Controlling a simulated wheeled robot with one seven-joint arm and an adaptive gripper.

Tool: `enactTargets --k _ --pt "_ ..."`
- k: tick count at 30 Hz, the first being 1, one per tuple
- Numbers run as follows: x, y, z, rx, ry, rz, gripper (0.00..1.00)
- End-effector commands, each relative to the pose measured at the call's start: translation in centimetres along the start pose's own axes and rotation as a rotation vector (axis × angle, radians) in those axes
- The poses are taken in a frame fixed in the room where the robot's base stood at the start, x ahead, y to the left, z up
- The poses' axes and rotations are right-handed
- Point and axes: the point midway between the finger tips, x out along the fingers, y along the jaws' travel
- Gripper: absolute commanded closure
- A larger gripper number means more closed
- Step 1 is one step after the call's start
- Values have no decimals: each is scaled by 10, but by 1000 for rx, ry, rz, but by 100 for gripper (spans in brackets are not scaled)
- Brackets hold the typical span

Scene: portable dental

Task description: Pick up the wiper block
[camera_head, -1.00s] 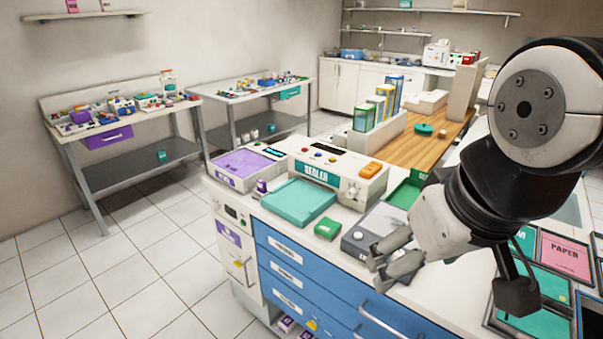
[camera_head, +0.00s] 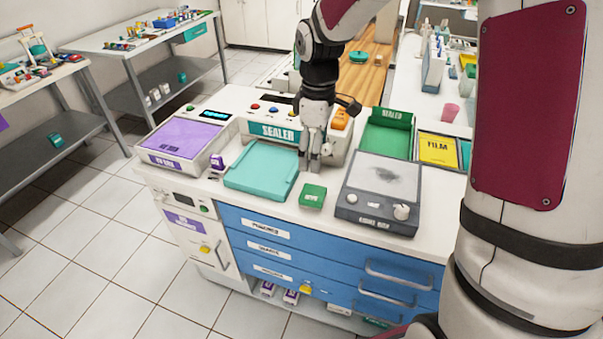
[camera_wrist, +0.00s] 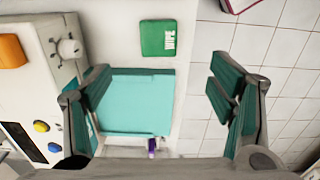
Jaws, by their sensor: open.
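The wiper block is a small green block (camera_head: 312,196) on the white counter, just right of the teal tray (camera_head: 262,172). In the wrist view the block (camera_wrist: 158,38) shows white lettering that reads "WIPE" and lies beyond the fingertips, between their lines. My gripper (camera_head: 309,166) points down over the counter, behind the block and at the tray's right edge in the head view. Its fingers (camera_wrist: 160,85) are spread wide with nothing between them. The teal tray (camera_wrist: 135,100) lies below the gap between the fingers.
The sealer (camera_head: 290,128) stands right behind my gripper. A grey device with a knob (camera_head: 375,195) is close right of the block. A purple-topped device (camera_head: 180,143) is at left. A green bin (camera_head: 387,135) stands behind. The counter's front edge is close in front of the block.

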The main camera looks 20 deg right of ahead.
Motion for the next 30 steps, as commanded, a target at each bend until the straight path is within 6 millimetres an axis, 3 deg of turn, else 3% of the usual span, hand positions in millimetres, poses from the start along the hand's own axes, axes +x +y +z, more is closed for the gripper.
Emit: enactTargets --k 5,15,23,30 --pt "18 3 -4 -28 2 -16 23" --pt "78 2 -4 -28 1 -16 23" --pt "98 2 -4 -25 2 -14 23" --pt "130 2 -3 -27 0 -17 23"
